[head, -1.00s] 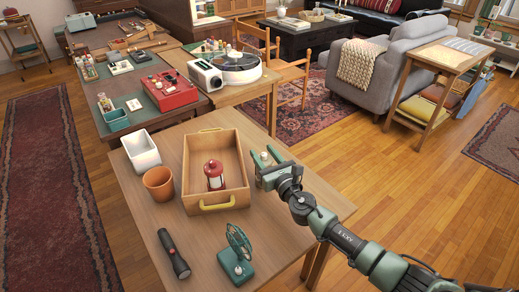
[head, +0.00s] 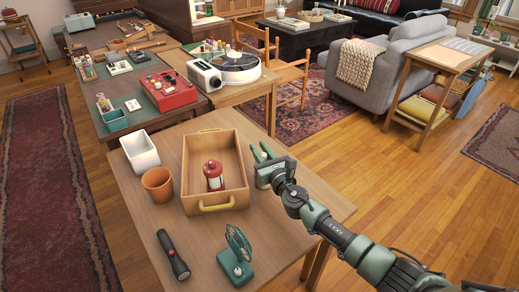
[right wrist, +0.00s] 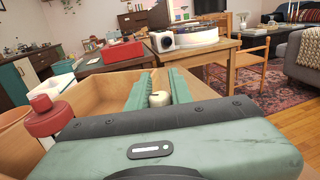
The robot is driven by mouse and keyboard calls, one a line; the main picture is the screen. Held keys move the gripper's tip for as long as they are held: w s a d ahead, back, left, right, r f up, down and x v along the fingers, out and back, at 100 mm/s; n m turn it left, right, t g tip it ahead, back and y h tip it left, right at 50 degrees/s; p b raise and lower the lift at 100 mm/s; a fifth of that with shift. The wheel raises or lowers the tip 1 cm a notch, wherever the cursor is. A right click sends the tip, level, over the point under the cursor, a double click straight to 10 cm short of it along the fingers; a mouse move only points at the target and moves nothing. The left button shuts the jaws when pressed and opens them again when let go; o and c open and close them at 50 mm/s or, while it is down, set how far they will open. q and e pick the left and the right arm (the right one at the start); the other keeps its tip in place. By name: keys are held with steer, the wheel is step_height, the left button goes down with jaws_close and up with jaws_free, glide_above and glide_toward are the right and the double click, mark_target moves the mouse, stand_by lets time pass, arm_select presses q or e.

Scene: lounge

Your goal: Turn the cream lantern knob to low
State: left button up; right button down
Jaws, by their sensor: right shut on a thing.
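My right gripper (head: 263,153) is at the right side of the wooden tray, low over the table. Its green fingers are shut on a small cream piece, which I take to be the cream lantern's knob (right wrist: 160,98); it shows between the fingers in the right wrist view (right wrist: 157,88). The rest of the cream lantern is hidden by the gripper, and I cannot read the knob's setting. A red lantern (head: 213,176) stands upright inside the tray and shows at the left in the right wrist view (right wrist: 52,116). My left gripper is not in view.
The wooden tray (head: 215,206) sits on the table (head: 200,240). A white bin (head: 141,152) and terracotta pot (head: 157,184) stand left of it. A flashlight (head: 172,255) and green fan (head: 236,258) are in front. A record player (head: 232,68) is behind.

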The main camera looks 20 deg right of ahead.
steer(key=shift+d+r+m+h+p, duration=0.1)
steer(key=shift+r+m+h+p, duration=0.05)
steer(key=shift+m+h+p, duration=0.8)
steer(key=m+h, duration=0.1)
steer(key=h, duration=0.2)
steer(key=shift+d, duration=0.15)
steer(key=m+h, duration=0.2)
steer(key=h, duration=0.1)
steer(key=shift+d+f+g, duration=0.2)
steer(key=shift+d+g, duration=0.1)
steer(key=shift+s+d+m+g+h+b, duration=0.1)
steer(key=shift+d+m+g+h+b, duration=0.2)
steer(key=shift+m+h, duration=0.35)
steer(key=shift+s+m+g+h+b, duration=0.1)
steer(key=shift+m+g+h, duration=0.3)
steer(key=shift+h, duration=0.3)
steer(key=c, duration=1.3)
jaws_free()
steer(key=shift+o, duration=0.2)
steer(key=shift+r, duration=0.15)
